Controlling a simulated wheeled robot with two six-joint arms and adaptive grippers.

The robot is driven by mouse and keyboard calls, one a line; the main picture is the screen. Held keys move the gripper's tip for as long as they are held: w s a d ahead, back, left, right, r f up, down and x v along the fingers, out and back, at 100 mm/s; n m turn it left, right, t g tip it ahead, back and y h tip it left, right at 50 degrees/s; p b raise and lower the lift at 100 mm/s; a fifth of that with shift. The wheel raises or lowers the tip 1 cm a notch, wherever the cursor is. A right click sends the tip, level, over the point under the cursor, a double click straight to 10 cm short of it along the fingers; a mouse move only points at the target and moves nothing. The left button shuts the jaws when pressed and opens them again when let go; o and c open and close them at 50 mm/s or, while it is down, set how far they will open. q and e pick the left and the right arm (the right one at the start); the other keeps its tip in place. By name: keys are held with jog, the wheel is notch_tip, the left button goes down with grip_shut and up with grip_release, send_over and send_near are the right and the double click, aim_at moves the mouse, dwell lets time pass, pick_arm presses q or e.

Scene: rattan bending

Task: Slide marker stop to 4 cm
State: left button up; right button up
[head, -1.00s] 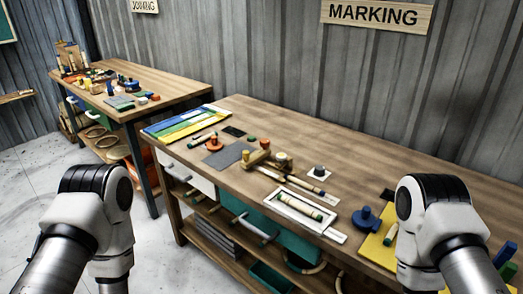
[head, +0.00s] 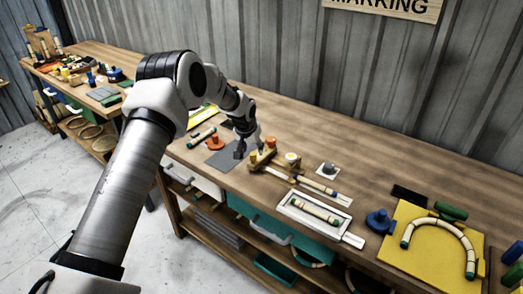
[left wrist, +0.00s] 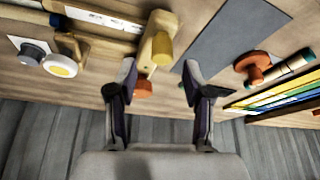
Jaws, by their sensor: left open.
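My left gripper (head: 249,151) is open and empty at the jig's left end. In its wrist view (left wrist: 158,78) the orange knob shows between the spread fingers; contact is unclear. My right gripper is out of view.
A grey mat (head: 221,156) and an orange-red knob piece (head: 214,142) lie left of the jig. A white tray (head: 293,204) holds a banded rod in front. A yellow board (head: 418,265) with a bent rod lies right. The bench's back strip is mostly clear.

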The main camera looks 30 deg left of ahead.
aim_at(253, 153)
pick_arm(q)
jog(key=x, duration=0.4)
jog(key=shift+a+f, duration=0.1)
jog(key=shift+a, duration=0.1)
jog(key=shift+s+d, duration=0.1)
jog(key=shift+c, duration=0.7)
grip_shut()
jog(key=d, duration=0.3)
jog(key=d+p, duration=0.1)
jog(key=d, duration=0.2)
jog(key=shift+s+d, duration=0.2)
jog(key=shift+s, duration=0.05)
jog(key=shift+a, duration=0.15)
jog(key=shift+o, duration=0.6)
grip_release()
jog(key=shift+w+d, duration=0.1)
jog(key=shift+d, duration=0.2)
